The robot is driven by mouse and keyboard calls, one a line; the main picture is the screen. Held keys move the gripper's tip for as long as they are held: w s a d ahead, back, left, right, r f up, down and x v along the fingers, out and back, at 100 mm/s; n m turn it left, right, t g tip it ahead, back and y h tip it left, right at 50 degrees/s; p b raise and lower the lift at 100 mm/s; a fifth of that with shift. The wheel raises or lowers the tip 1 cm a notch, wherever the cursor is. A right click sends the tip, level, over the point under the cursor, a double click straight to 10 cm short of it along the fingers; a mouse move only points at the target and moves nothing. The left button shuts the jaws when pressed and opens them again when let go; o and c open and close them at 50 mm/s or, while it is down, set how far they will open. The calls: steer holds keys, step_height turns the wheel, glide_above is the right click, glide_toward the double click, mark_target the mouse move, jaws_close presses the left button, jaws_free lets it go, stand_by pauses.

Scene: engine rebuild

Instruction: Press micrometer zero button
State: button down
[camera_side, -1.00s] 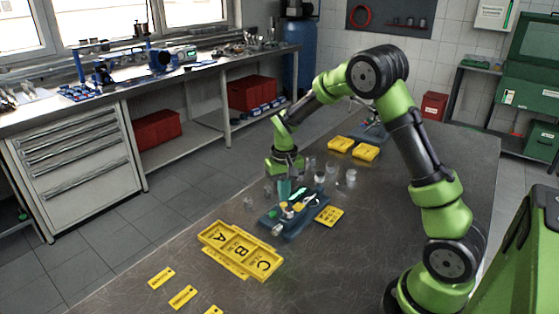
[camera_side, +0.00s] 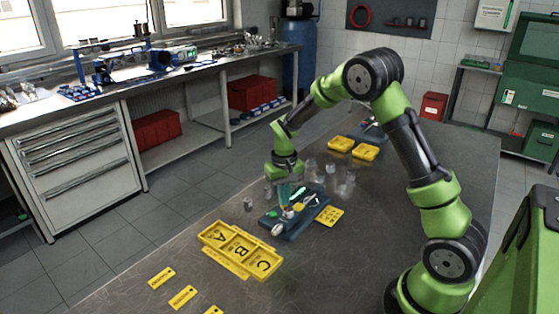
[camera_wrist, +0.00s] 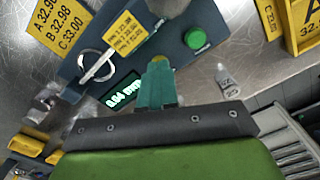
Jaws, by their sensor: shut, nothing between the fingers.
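The micrometer stand, a dark blue block (camera_side: 313,214), stands on the bench in the side view and fills the upper middle of the wrist view. Its display (camera_wrist: 121,91) glows green with digits. A round green button (camera_wrist: 195,38) sits on the block, to the right of my fingertips in the wrist view. A small yellow button-like spot (camera_wrist: 158,59) shows right at my fingertips; I cannot tell whether they touch it. My gripper (camera_wrist: 157,70), with teal fingers, is shut and empty, pointing down over the block. A metal ring-ended part (camera_wrist: 98,66) lies beside the display.
A yellow tray marked A, B, C (camera_side: 241,250) lies in front of the stand. A yellow label plate (camera_side: 329,216) is on its right. Clear cylinders (camera_side: 344,187) stand behind it. Two yellow trays (camera_side: 353,148) lie farther back. The right of the bench is clear.

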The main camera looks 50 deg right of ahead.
steer(key=shift+f, duration=0.8)
steer(key=shift+r, duration=3.1)
steer(key=shift+s+a, duration=0.7)
steer(key=shift+s, duration=0.3)
steer(key=s+a+r+n+t+y, duration=0.1)
steer(key=s+a+r+t, duration=0.2)
steer(key=s+a+r, duration=0.3)
steer(key=s+a+r+n+t+y, duration=0.1)
steer(key=s+a+r+t, duration=0.3)
steer(key=s+a+r, duration=0.3)
steer(key=s+r, duration=0.3)
steer(key=s, duration=0.1)
steer(key=shift+r, duration=0.1)
